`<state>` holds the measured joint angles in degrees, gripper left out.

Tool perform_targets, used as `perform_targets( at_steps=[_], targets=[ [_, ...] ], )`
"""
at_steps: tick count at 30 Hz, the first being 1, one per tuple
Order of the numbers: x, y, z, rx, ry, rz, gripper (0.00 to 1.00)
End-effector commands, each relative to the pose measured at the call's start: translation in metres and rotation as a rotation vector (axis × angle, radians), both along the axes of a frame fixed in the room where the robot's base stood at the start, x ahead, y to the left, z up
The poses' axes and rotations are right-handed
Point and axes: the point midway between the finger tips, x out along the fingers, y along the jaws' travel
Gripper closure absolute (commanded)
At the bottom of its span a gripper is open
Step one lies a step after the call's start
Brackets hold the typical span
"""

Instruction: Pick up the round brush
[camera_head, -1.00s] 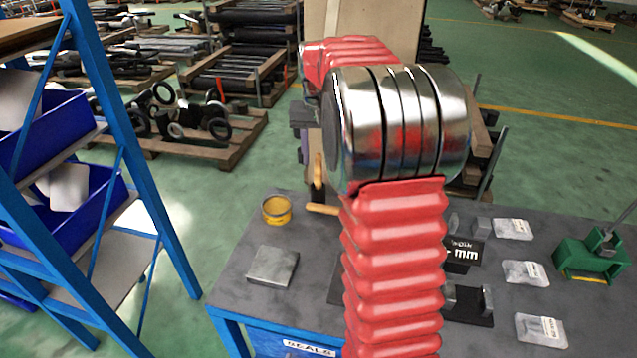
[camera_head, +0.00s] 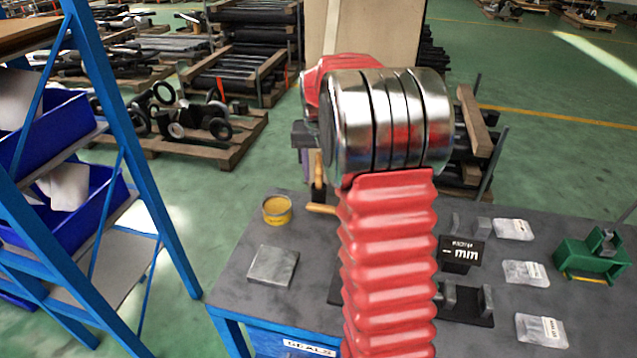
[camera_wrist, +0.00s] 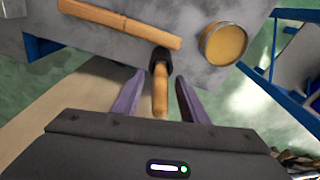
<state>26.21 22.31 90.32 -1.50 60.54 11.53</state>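The round brush has a wooden handle and a dark lower part. In the wrist view, the brush (camera_wrist: 160,88) lies in line between the two purple fingers of my gripper (camera_wrist: 160,78), which is open with a gap on each side of the handle. In the head view, the brush (camera_head: 318,185) appears upright at the table's far edge, just left of my red-sleeved arm.
A yellow tin (camera_head: 277,209) stands near the brush, and a long wooden piece (camera_wrist: 120,22) lies beside it. A grey block (camera_head: 273,266) is on the grey table (camera_head: 235,280). Labelled packets (camera_head: 525,273) and a green tool (camera_head: 592,258) sit right. A blue rack (camera_head: 130,150) stands left.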

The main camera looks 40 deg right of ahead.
Motion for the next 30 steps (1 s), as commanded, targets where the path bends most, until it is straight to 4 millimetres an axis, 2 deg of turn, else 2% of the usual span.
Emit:
perform_targets(
  at_steps=[16,30],
  targets=[
    [-0.0002,-0.0002,-0.0009,0.0,0.0,-0.001,0.61],
    [-0.0001,-0.0001,-0.0009,0.0,0.0,0.0,0.94]
  ],
)
